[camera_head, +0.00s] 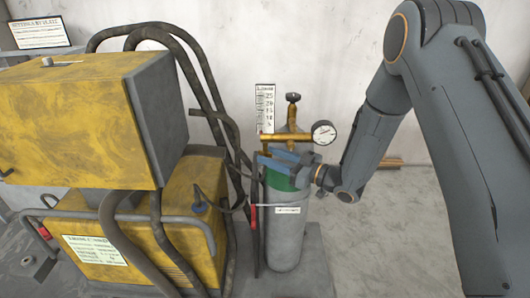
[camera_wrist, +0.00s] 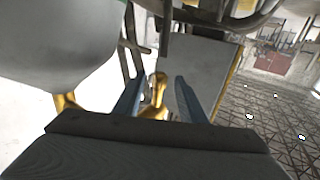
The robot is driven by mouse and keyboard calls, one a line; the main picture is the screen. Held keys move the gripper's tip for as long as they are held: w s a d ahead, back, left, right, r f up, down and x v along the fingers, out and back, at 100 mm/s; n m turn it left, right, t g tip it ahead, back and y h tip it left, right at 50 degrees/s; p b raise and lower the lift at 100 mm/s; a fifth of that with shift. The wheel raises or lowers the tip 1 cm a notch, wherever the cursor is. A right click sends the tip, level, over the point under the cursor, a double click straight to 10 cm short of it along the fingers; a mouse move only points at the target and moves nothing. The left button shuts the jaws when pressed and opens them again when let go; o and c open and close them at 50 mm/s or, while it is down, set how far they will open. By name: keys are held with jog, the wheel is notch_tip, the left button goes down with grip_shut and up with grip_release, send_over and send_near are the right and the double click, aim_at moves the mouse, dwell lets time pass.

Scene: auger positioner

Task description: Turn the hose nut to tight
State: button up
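A brass regulator (camera_head: 287,137) with a round white gauge (camera_head: 323,132) sits on top of a grey gas cylinder (camera_head: 287,240) with a green shoulder. In the wrist view, a brass fitting (camera_wrist: 157,92), which looks like the hose nut, stands between the two blue-grey fingers of my gripper (camera_wrist: 158,88). Gaps show on both sides of it, so the fingers are apart and not closed on it. In the head view, my gripper (camera_head: 270,157) is just below the regulator, in front of the cylinder's top, and hides the nut there.
A yellow welding machine (camera_head: 80,120) with thick dark hoses (camera_head: 200,60) stands left of the cylinder. A small scale plate (camera_head: 265,108) is behind the regulator. Bare floor (camera_head: 385,240) lies to the right.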

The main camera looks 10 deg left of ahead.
jog(key=shift+p+x, duration=0.3)
jog(key=shift+x, duration=1)
grip_shut()
jog(key=shift+w+f+n+g+b, duration=0.15)
jog(key=shift+n+g+b, duration=0.35)
jog(key=shift+g+b, duration=0.4)
jog(key=n+g+b, duration=0.2)
jog(key=shift+g+y+b, duration=0.4)
grip_release()
jog(key=d+b, duration=0.2)
jog(key=d, duration=0.6)
jog(key=shift+s, duration=0.3)
